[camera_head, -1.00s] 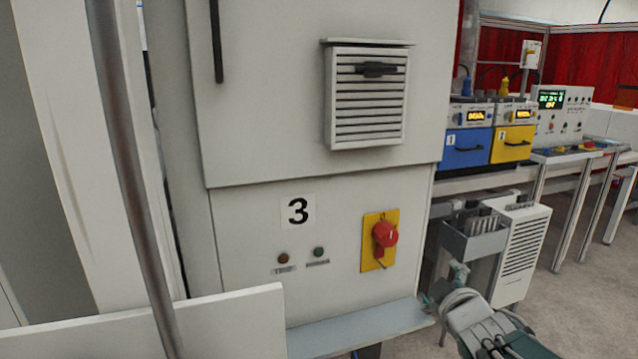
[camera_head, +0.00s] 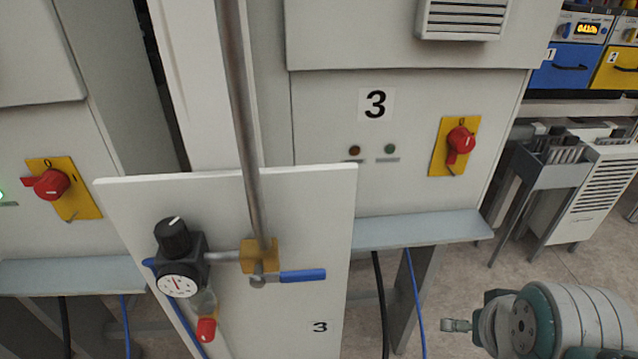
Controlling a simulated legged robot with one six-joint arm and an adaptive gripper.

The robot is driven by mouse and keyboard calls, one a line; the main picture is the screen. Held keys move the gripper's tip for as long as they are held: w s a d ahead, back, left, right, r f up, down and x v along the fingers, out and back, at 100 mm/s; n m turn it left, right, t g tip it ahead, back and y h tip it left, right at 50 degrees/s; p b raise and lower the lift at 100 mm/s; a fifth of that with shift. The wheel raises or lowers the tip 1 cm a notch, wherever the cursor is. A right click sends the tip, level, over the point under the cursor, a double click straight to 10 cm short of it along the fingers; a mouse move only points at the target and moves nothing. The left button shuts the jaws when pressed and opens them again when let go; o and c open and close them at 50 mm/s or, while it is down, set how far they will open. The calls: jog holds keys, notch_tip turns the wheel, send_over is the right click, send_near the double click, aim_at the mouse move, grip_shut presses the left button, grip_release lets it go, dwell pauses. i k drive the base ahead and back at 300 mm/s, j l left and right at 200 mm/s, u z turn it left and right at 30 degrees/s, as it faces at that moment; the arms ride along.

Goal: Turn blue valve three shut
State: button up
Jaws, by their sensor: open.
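The blue valve handle (camera_head: 302,275) lies level and points right from a brass valve body (camera_head: 261,256). The valve sits on a white panel (camera_head: 318,215) with a small "3" label at its lower right. A vertical metal pipe (camera_head: 243,120) comes down into the valve, and a short level pipe runs left from it to a black regulator with a round gauge (camera_head: 178,285). My gripper (camera_head: 446,325) is at the lower right, partly hidden by my wrist. It is open, well to the right of the handle, touching nothing visible.
A grey cabinet marked "3" (camera_head: 335,125) with a red rotary switch (camera_head: 460,142) stands behind the panel. Another red switch (camera_head: 50,184) is at the left. A grey ledge (camera_head: 420,231) runs behind the panel. Open floor (camera_head: 455,270) shows at right.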

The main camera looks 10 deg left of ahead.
aim_at(257, 280)
jog(key=k+u, duration=0.1)
jog(key=u, duration=0.25)
jog(key=k+j+u, duration=0.1)
jog(key=u, duration=0.25)
jog(key=j+u, duration=0.3)
jog(key=k+l, duration=0.05)
jog(key=l, duration=0.05)
